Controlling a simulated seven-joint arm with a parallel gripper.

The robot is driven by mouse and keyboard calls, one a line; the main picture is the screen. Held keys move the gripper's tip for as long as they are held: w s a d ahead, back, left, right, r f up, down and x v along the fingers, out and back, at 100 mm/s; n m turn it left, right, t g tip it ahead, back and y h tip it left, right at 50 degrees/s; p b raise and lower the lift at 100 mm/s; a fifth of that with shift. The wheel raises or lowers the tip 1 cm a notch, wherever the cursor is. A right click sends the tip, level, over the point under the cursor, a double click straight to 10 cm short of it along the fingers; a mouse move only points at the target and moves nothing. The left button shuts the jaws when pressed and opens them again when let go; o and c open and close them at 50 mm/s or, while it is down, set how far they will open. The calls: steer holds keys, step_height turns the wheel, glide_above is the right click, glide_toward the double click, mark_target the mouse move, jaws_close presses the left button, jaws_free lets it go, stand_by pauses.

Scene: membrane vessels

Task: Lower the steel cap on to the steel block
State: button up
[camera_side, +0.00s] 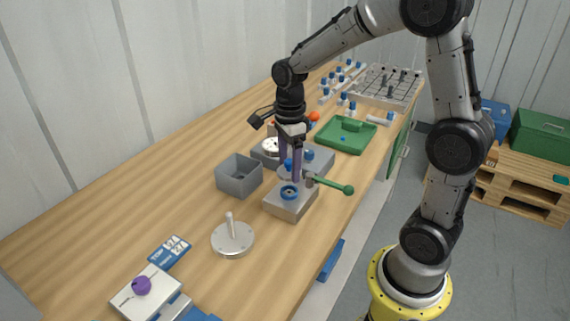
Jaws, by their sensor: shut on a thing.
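I cannot tell the exact gap between the held piece and the block.
A grey open box (239,187) stands left of the block. A round steel disc with an upright pin (232,240) lies in front. More grey blocks stand behind the gripper. A green tray (344,146) lies behind to the right.

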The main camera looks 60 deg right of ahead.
steer(key=shift+f, duration=2.3)
steer(key=o, duration=1.5)
step_height(320, 180, up, 14)
steer(key=shift+f, duration=0.1)
steer(key=shift+a, duration=0.1)
